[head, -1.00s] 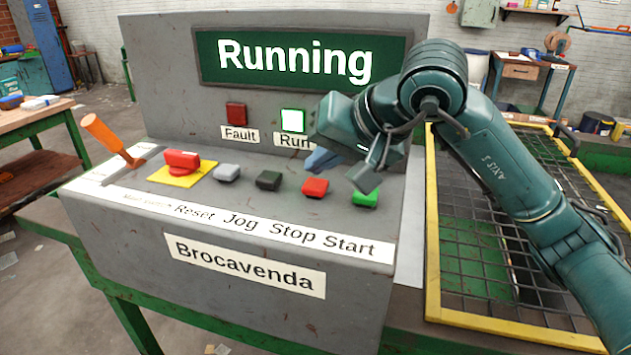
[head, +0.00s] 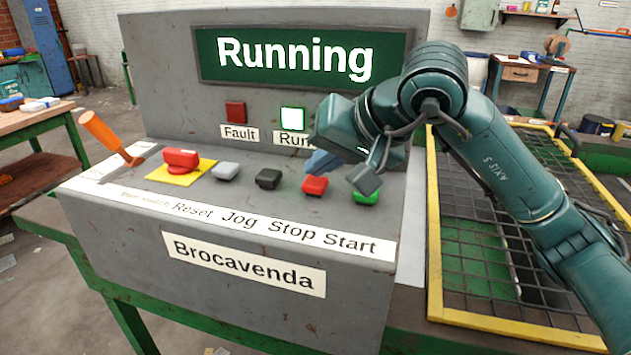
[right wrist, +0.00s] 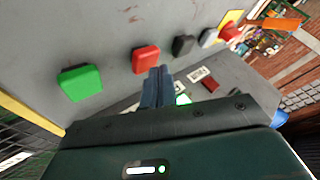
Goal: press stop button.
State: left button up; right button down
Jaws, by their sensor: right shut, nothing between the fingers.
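The red stop button (head: 315,186) sits on the grey console's sloped top, between the dark jog button (head: 268,179) and the green start button (head: 366,192). It also shows in the right wrist view (right wrist: 146,60). My right gripper (head: 318,163) is shut and empty. Its blue-grey fingertips are just behind and above the red button in the head view. In the right wrist view the closed fingers (right wrist: 158,75) point toward the red button's edge; I cannot tell whether they touch it. The display (head: 295,57) reads "Running" and the run lamp (head: 292,119) is lit. My left gripper is not in view.
The fault lamp (head: 236,113) is dull red. A yellow-framed mesh guard (head: 434,250) lies right of the console.

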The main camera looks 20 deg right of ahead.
aim_at(321, 184)
jog(key=shift+f+b, duration=0.6)
jog(key=shift+b, duration=0.05)
dwell(0.5)
jog(key=shift+r, duration=0.15)
jog(key=shift+r+p, duration=0.6)
jog(key=shift+r, duration=0.25)
jog(key=shift+r+p, duration=1.7)
jog(key=shift+r, duration=0.9)
jog(key=shift+f, duration=0.15)
